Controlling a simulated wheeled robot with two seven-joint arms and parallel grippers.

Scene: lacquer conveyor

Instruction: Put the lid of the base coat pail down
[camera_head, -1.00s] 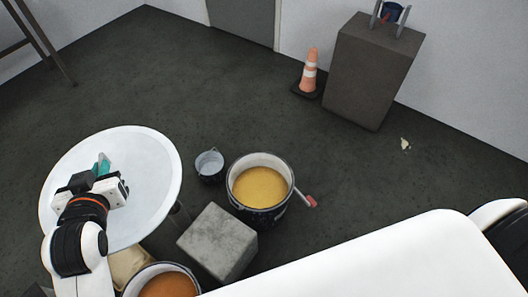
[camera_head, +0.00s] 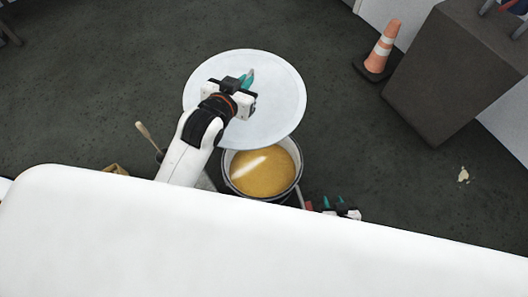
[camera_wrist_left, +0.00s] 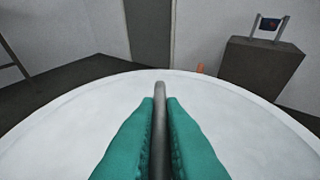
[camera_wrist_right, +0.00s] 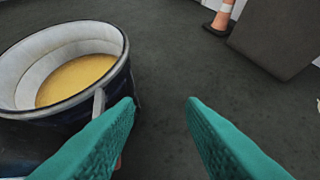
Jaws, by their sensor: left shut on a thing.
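A round white lid (camera_head: 275,115) is in my left gripper (camera_head: 247,80), above the floor. In the head view it overlaps the far rim of a dark pail (camera_head: 227,180) of yellow paint (camera_head: 262,172); the gap between them cannot be judged. In the left wrist view, the green fingers (camera_wrist_left: 160,125) are shut on the lid's grey upright handle (camera_wrist_left: 160,105). My right gripper (camera_head: 333,203) is low, just right of the pail. In the right wrist view its fingers (camera_wrist_right: 160,105) are apart and empty, with the pail (camera_wrist_right: 105,95) close on the left.
A wooden-handled tool (camera_head: 147,134) stands left of my left arm. An orange cone (camera_head: 383,45) and a grey block (camera_head: 455,75) stand at the upper right. Open floor lies right of the pail. My white body hides the foreground.

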